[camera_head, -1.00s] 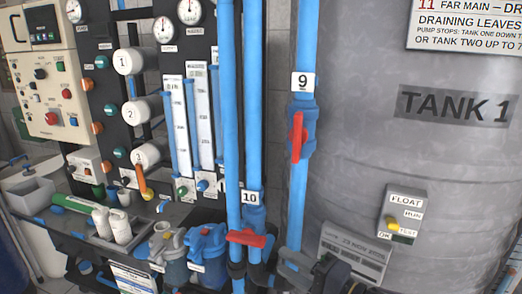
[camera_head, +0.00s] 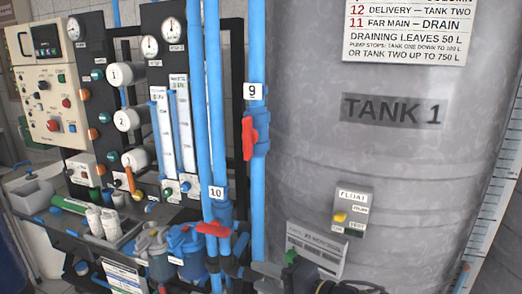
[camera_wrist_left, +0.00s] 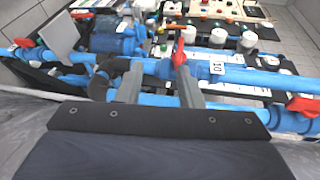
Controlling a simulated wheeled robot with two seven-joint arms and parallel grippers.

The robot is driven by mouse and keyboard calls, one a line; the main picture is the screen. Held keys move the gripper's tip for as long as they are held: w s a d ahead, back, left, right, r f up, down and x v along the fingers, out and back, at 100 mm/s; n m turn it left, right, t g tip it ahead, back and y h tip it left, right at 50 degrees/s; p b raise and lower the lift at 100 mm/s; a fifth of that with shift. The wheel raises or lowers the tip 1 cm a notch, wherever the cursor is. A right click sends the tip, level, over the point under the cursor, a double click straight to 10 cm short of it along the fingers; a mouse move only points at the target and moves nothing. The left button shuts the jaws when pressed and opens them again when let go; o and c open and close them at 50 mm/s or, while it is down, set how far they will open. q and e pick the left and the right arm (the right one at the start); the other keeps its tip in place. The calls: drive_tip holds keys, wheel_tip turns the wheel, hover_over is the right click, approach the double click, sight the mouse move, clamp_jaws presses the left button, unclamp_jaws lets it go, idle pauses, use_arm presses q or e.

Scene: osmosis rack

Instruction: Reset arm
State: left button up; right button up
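My left gripper (camera_head: 268,270) shows at the bottom of the head view, low in front of the tank and right of the blue pipes. In the left wrist view its two grey fingers (camera_wrist_left: 157,76) stand apart with nothing held between them. The red handle of valve 10 (camera_wrist_left: 179,52) is just beyond the right fingertip; I cannot tell whether they touch. In the head view that handle (camera_head: 213,229) lies across its pipe, and the red handle of valve 9 (camera_head: 249,138) stands along its pipe. My right gripper is not in view.
The grey tank (camera_head: 390,170) with a float box (camera_head: 352,211) fills the right. Blue vertical pipes (camera_head: 258,200) stand close to the gripper.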

use_arm(q)
drive_tip(key=s+a+f+n+g+h+p, duration=0.1)
drive_tip(key=s+a+f+g+h, duration=0.15)
drive_tip(key=a, duration=0.45)
drive_tip(key=s+a+f+n+g+h+p, duration=0.1)
drive_tip(key=s+a+g+h, duration=0.15)
drive_tip(key=a, duration=0.35)
drive_tip(key=s+a+f+n+g+h, duration=0.1)
drive_tip(key=a+g+h, duration=0.2)
drive_tip(key=a, duration=0.4)
drive_tip(key=s+a+n+t+h+p, duration=0.1)
drive_tip(key=s+n+t+h, duration=0.3)
drive_tip(key=s, duration=0.9)
drive_tip(key=shift+s+a+r+n+h+p, duration=0.25)
drive_tip(key=shift+n+h+p, duration=0.8)
drive_tip(key=shift+h, duration=1.25)
